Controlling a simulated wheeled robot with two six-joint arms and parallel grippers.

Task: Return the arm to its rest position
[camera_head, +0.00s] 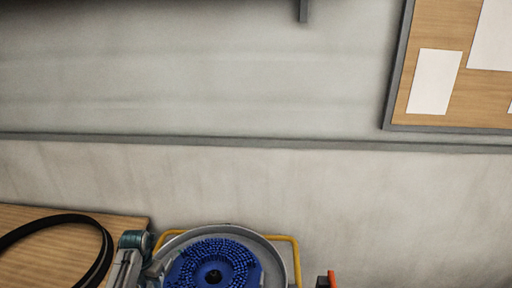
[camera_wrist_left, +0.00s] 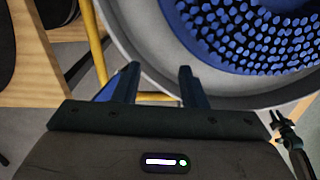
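My left arm (camera_head: 128,262) comes up at the bottom of the head view, at the right end of the wooden table. In the left wrist view my left gripper (camera_wrist_left: 158,80) has its two dark fingers apart, with nothing between them. Its fingertips point at the rim of a grey round pan (camera_wrist_left: 150,40); I cannot tell whether they touch it. A blue bristled brush disc (camera_wrist_left: 250,35) lies in the pan. The disc (camera_head: 214,264) and pan (camera_head: 276,262) also show in the head view.
A wooden table (camera_head: 50,262) with a black belt (camera_head: 98,262) stands at the lower left. A yellow tube frame (camera_head: 296,250) surrounds the pan. A small orange and dark thing (camera_head: 331,279) is right of it. A pale wall with a corkboard (camera_head: 440,30) fills the back.

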